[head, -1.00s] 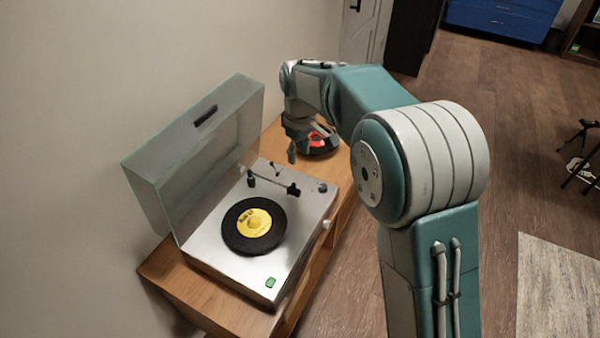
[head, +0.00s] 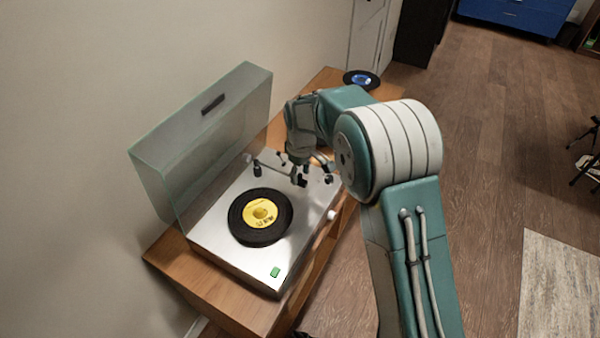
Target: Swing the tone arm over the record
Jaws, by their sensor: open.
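The silver record player (head: 225,220) has a black record (head: 243,235) with a yellow label on its platter. The thin tone arm (head: 278,175) runs from its pivot at the back left of the deck to a dark head end (head: 301,180) on the right. It lies beyond the record, not over it. My gripper (head: 304,170) is open and points down at the tone arm's head end. The fingers partly overlap the arm in view, so I cannot tell whether they touch it.
The clear lid (head: 200,150) stands open along the wall side. The player sits on a wooden cabinet (head: 185,275), with a blue-labelled record (head: 361,80) at its far end. A white knob (head: 332,215) is on the player's right side. The floor at right is mostly open.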

